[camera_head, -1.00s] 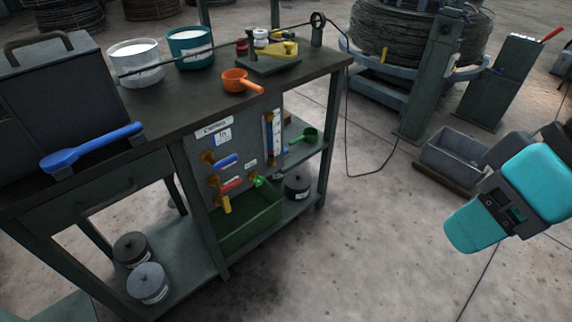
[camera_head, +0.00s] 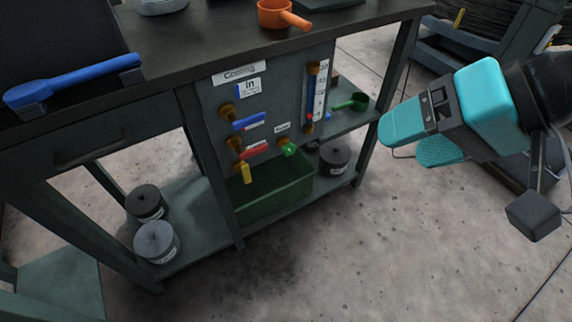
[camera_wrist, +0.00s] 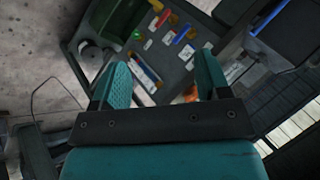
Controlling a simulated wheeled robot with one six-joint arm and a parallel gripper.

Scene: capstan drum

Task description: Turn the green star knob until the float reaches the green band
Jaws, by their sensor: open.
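The green star knob (camera_head: 288,148) sits low on the grey cooling panel (camera_head: 285,105), right of the red lever. It also shows small in the wrist view (camera_wrist: 137,35). The sight gauge (camera_head: 316,90) is a vertical tube with a scale plate at the panel's right side. It shows blue and a red spot low down; the float and green band are too small to tell apart. My gripper (camera_head: 408,146) is teal, open and empty, in free air right of the bench and apart from the knob. In the wrist view its fingers (camera_wrist: 163,78) are spread with the panel beyond them.
Blue (camera_head: 249,121), red (camera_head: 254,151) and yellow (camera_head: 246,172) levers sit left of the knob. A green bin (camera_head: 275,196) stands below. A green scoop (camera_head: 350,102) and bench leg (camera_head: 385,108) are on the right. An orange scoop (camera_head: 283,15) overhangs the top. Floor in front is clear.

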